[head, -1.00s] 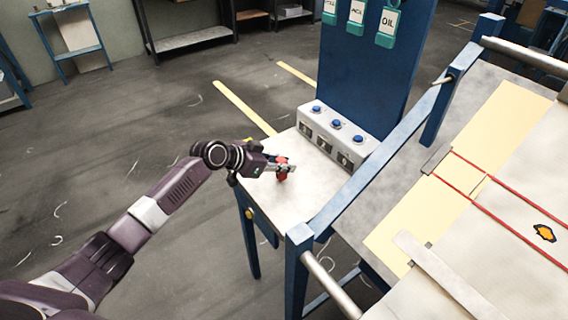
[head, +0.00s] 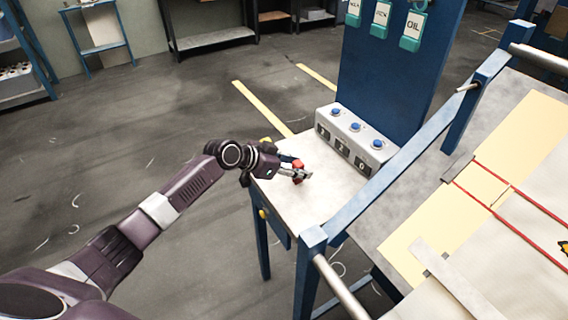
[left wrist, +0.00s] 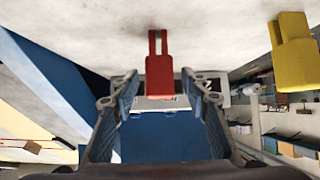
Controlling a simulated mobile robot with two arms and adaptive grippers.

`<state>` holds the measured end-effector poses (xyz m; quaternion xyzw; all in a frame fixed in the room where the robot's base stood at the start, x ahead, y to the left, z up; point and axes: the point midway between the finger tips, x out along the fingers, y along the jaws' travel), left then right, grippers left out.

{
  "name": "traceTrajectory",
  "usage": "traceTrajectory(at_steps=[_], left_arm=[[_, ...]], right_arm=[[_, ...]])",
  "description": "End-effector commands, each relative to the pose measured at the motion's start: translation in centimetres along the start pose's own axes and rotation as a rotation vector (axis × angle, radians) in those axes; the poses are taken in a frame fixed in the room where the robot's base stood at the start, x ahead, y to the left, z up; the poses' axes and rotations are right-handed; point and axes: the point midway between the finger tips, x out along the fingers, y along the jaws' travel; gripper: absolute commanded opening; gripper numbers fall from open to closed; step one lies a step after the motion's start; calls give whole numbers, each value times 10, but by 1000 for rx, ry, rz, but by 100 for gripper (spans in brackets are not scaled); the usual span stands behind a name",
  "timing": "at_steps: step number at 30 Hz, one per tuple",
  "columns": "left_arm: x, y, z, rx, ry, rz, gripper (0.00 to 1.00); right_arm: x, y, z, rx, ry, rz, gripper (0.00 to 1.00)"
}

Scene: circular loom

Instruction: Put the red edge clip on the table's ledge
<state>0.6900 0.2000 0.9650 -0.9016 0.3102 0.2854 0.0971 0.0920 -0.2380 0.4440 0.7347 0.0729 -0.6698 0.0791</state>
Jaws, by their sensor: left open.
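The red edge clip (head: 298,170) is at the pale top of the small blue-legged table (head: 290,208). In the left wrist view the red clip (left wrist: 158,77) meets the pale surface with its two-pronged end and lies between my fingers, with gaps on both sides. My left gripper (head: 304,173) is open around it; its two fingers also show in the left wrist view (left wrist: 166,98). In the head view the fingers partly cover the clip. I cannot tell which part of the table is the ledge. My right gripper is not in view.
A yellow clip (left wrist: 294,50) is beside the red one in the left wrist view. A grey box with blue buttons (head: 352,142) stands at the table's back, before a blue panel (head: 395,75). The loom's blue frame (head: 400,165) rises close on the right.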

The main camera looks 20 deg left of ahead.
Motion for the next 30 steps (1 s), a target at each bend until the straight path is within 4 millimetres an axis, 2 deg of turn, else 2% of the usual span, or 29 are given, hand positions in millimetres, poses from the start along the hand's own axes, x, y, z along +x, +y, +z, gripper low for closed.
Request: traceTrajectory(at_steps=[9, 15, 21, 30], left_arm=[[-64, -2, 1, 4, -2, -4, 42], [-96, -1, 1, 2, -2, -2, 42], [-107, 0, 0, 2, -1, 0, 42], [-107, 0, 0, 1, 0, -1, 42]], right_arm=[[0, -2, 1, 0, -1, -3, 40], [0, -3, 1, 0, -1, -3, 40], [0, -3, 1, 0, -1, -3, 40], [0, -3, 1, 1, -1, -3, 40]])
